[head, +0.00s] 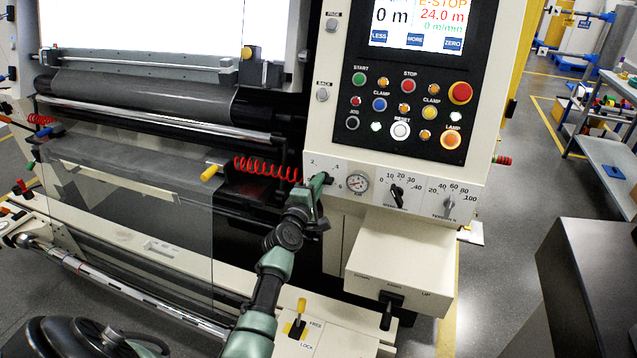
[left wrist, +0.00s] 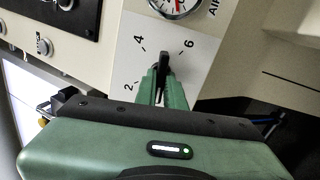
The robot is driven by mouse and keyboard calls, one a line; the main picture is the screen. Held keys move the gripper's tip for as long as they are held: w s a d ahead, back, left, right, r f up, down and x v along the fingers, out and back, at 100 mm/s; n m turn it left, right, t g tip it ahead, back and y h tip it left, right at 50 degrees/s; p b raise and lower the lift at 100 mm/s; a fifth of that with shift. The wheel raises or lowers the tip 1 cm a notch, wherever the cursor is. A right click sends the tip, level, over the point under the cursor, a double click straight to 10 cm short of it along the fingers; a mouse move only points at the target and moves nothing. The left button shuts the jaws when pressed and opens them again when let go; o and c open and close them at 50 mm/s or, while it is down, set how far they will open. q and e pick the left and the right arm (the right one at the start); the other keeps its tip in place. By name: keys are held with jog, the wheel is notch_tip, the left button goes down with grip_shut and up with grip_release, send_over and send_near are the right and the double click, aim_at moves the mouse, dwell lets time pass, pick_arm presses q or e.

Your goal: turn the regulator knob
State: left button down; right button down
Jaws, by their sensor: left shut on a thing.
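The regulator knob (left wrist: 163,62) is a small black pointer knob on a white dial plate marked 2, 4 and 6. Its tip points between the 4 and the 6. In the left wrist view the green fingers of my left gripper (left wrist: 163,87) are shut on it from both sides, hiding its lower part. In the head view my left gripper (head: 320,183) is at the left end of the control panel's lower strip, covering most of the knob. The round air gauge (head: 357,182) is just right of it. My right gripper is not in view.
Two more dial knobs, a black one (head: 397,194) and a grey one (head: 449,203), sit right of the gauge. A red coiled hose (head: 267,168) hangs close left of my gripper. A cream box (head: 404,255) with a black lever juts out below.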

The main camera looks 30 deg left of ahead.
pick_arm(q)
jog(key=n, duration=0.4)
jog(key=shift+d+f+n+p, duration=0.1)
jog(key=shift+f+n+p, duration=0.05)
jog(key=shift+n+p, duration=0.2)
jog(key=shift+n, duration=0.25)
jog(key=c, duration=1.5)
grip_release()
jog(key=v, duration=0.7)
jog(key=shift+s, duration=0.35)
jog(key=shift+d, duration=0.1)
